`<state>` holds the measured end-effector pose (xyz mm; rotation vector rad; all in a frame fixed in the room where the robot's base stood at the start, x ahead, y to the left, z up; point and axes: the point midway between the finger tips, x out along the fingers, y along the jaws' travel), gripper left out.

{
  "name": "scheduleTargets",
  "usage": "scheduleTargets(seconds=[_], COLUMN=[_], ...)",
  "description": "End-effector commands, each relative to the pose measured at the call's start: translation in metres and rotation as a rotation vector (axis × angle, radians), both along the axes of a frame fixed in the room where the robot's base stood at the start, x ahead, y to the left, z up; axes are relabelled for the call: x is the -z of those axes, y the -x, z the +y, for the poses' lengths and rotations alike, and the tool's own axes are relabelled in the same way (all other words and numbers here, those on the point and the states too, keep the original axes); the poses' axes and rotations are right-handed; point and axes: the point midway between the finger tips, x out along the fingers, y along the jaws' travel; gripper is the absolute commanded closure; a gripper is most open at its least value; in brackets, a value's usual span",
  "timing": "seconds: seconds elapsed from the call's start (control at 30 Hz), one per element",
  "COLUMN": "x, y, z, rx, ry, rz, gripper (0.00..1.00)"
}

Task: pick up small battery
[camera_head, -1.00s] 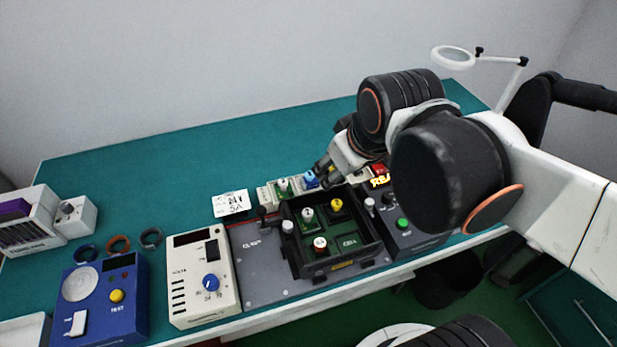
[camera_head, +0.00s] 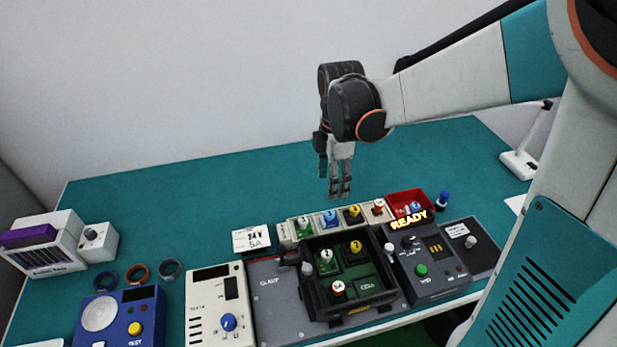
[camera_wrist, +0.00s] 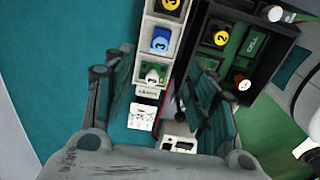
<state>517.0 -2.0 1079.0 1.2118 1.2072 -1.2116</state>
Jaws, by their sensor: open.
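I cannot tell which item is the small battery. Small numbered, knobbed pieces stand in a white row holder (camera_head: 284,235): a green one (camera_head: 303,224), a blue one (camera_head: 330,219), a yellow one (camera_head: 353,212) and a red-topped one (camera_head: 378,207). A black tray (camera_head: 320,308) in front holds a white-topped piece (camera_head: 326,256), a yellow one (camera_head: 355,247) and a red-and-white one (camera_head: 338,288). My gripper (camera_head: 340,193) points down, open and empty, above and behind the row. In the wrist view its fingers (camera_wrist: 160,65) straddle the view of the row's green end.
A red bin (camera_head: 412,197) with small things sits right of the row, behind a dark box (camera_head: 432,285) with a lit "READY" sign. A beige meter (camera_head: 205,310), a blue tester (camera_head: 118,325) and a white-and-purple unit (camera_head: 45,240) stand left.

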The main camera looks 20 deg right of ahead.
Motion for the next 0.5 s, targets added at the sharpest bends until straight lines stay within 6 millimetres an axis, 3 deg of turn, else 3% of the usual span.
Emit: scheduleTargets(seconds=[0.3,0.5], x=[0.054,0.080], y=[0.000,0.000], z=[0.000,0.000], rx=[-0.005,-0.004], ry=[0.000,0.000], rz=[0.002,0.001], gripper=[0.48,0.48])
